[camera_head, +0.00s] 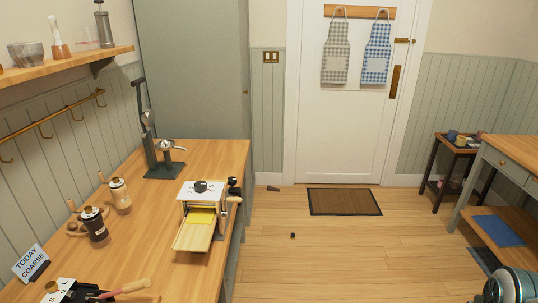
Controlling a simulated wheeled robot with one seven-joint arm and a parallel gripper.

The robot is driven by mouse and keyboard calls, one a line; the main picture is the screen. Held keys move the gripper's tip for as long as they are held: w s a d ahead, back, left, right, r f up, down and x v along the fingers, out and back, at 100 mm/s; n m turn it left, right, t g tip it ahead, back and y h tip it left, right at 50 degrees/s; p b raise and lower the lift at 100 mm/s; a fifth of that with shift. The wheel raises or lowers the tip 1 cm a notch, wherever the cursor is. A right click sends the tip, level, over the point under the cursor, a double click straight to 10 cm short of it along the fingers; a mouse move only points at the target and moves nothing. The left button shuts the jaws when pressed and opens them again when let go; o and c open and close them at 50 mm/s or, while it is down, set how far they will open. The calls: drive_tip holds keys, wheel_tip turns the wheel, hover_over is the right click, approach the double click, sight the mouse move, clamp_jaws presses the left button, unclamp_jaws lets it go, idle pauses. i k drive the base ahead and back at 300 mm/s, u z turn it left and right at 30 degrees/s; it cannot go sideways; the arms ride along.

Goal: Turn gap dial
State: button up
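A roller machine (196,208) with a white top plate and a yellow sheet on its front tray stands on the long wooden counter. A black round knob (201,186) sits on its top plate, with small marks too fine to read. A side crank with a wooden handle (234,199) is at its right. A second device (62,291) at the bottom left, cut by the frame, has a knob (51,286) on a white plate with letters. I cannot tell which knob is the gap dial. A sign (30,262) reads "TODAY COARSE". My gripper is not in view.
The wooden counter (150,262) also holds a dark lever press (160,150) and two hand mills (95,225). Floor right of it is mostly open, with a brown mat (344,201) and a small dark object (293,235). A wooden table (512,152) stands at right.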

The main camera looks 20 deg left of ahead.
sight(200, 186)
drive_tip(key=u, duration=0.6)
drive_tip(key=i, duration=1.5)
drive_tip(key=u, duration=0.9)
